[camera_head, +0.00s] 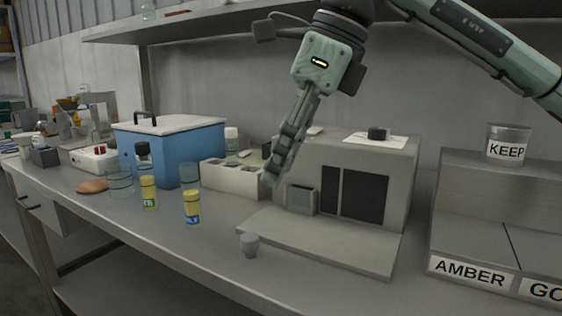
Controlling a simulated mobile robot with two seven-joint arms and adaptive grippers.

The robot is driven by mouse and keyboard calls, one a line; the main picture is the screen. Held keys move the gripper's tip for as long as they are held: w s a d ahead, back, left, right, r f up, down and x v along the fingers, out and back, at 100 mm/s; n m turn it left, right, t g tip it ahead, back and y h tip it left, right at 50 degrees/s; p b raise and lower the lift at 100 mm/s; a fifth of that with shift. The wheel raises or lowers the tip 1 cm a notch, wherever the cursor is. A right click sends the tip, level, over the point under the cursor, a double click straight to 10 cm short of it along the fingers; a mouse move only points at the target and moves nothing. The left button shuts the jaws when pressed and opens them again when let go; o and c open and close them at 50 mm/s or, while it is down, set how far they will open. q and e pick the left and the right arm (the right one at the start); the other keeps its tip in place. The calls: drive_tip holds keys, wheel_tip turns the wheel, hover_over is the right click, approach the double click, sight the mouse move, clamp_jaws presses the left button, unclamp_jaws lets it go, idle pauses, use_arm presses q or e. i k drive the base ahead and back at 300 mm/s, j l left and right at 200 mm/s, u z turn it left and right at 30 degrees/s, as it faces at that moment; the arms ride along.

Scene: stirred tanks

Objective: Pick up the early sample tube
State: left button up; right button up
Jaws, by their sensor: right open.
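Two clear tubes with yellow contents stand upright on the grey bench left of centre. The nearer tube (192,207) has a blue label partly turned away; its visible letters seem to end in "LY", which fits the early sample tube. The other tube (148,190) has a green label and stands behind it to the left. My right gripper (270,176) hangs from the upper right, pointing down in front of the grey machine. It is open and empty, to the right of and above the tubes, apart from them. My left gripper is out of view.
A blue box with a white lid (180,148) and a pale divided tray (232,180) stand behind the tubes. A small grey cap-like piece (250,244) lies near the grey machine (355,185). The front bench strip is clear.

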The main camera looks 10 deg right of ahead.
sight(189, 174)
drive_tip(key=k, duration=1.5)
